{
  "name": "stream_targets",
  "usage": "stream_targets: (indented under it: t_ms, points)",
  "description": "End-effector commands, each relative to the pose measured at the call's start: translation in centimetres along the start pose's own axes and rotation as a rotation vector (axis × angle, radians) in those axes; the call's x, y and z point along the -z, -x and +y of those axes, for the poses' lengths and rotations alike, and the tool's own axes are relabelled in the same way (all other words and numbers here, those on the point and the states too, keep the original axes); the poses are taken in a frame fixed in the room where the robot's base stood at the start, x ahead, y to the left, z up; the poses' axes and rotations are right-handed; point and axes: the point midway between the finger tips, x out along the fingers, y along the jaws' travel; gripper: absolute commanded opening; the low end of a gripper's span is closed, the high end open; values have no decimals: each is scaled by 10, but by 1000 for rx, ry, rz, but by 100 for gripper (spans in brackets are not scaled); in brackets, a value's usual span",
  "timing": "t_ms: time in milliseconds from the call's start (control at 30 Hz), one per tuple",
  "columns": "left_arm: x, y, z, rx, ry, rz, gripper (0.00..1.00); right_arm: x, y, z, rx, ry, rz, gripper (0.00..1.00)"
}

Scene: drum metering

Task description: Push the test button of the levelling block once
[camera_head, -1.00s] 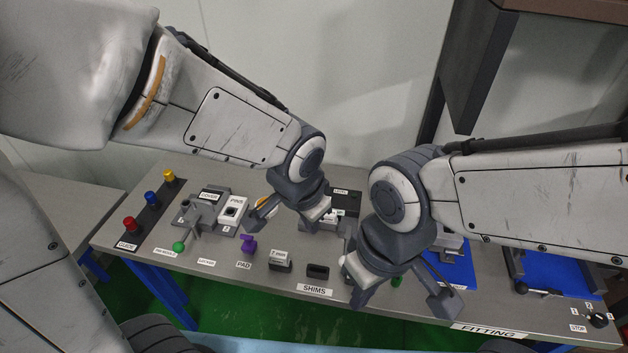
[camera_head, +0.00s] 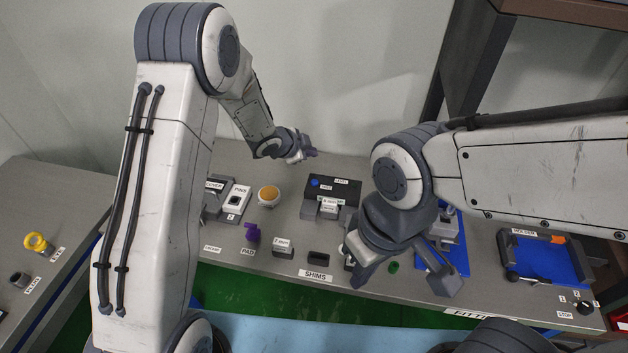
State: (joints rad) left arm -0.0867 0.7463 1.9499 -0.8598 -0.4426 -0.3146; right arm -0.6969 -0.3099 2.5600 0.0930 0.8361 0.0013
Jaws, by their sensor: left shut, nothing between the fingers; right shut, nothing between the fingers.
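The levelling block is a dark block (camera_head: 346,188) with a LEVEL label at the middle of the bench. A small blue button (camera_head: 314,183) sits on its top left. A grey piece (camera_head: 328,207) with a pale label is at its front. My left gripper (camera_head: 311,153) is shut and empty. It appears in the picture just above the block's back left and looks apart from the button. My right gripper (camera_head: 402,275) is shut and empty, in front and to the right of the block. Its arm hides part of the bench there.
An orange-topped round piece (camera_head: 268,195) and a PINS block (camera_head: 235,200) stand left of the block. A purple pad piece (camera_head: 251,232) and dark shim holders (camera_head: 318,258) are in front. A blue tray (camera_head: 548,258) is at right. My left arm covers the bench's left part.

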Motion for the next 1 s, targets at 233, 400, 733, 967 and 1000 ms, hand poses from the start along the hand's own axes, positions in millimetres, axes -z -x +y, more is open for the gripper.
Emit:
stream_targets:
  t_ms: [233, 400, 733, 967, 1000]
  points:
    - [0, 0, 1, 0, 1, -1, 0, 0, -1, 0, 0, 0, 0, 0]
    - [-4, -6, 5, -1, 1, -2, 0, 0, -9, 1, 0, 0, 0, 0]
    - [-26, -35, 27, -2, 1, -3, 0, -3, -48, 4, 0, 0, 0, 0]
    - [-41, -56, 42, -1, 2, -3, 0, -4, -75, 5, 0, 1, 0, 0]
    - [-42, -58, 43, -1, 2, -3, 0, -4, -77, 6, 0, 2, 0, 0]
